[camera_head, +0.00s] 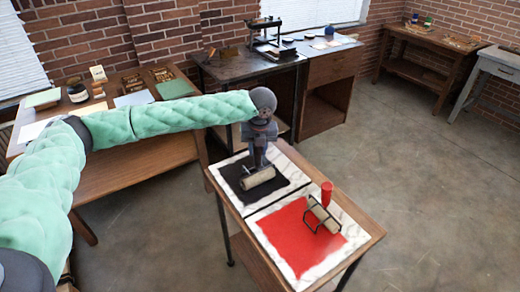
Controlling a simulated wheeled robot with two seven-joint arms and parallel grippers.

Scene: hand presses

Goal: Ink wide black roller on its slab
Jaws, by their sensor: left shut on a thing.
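My left gripper (258,157) reaches in from the left and points down over the black-inked slab (232,175) at the back of the small table. It is shut on a roller (258,179) with a pale, tan-coloured cylinder and a dark frame. The roller is at the black ink patch; I cannot tell whether it touches the ink. The gripper hides the roller's handle and its fingertips are hard to make out. My right gripper is not in view.
A red-inked slab (288,232) lies in front, with a second roller (323,215) with a red handle resting on it. A wooden table (150,150) with jars and blocks stands left. A press (264,35) stands on a dark bench behind. The floor at right is clear.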

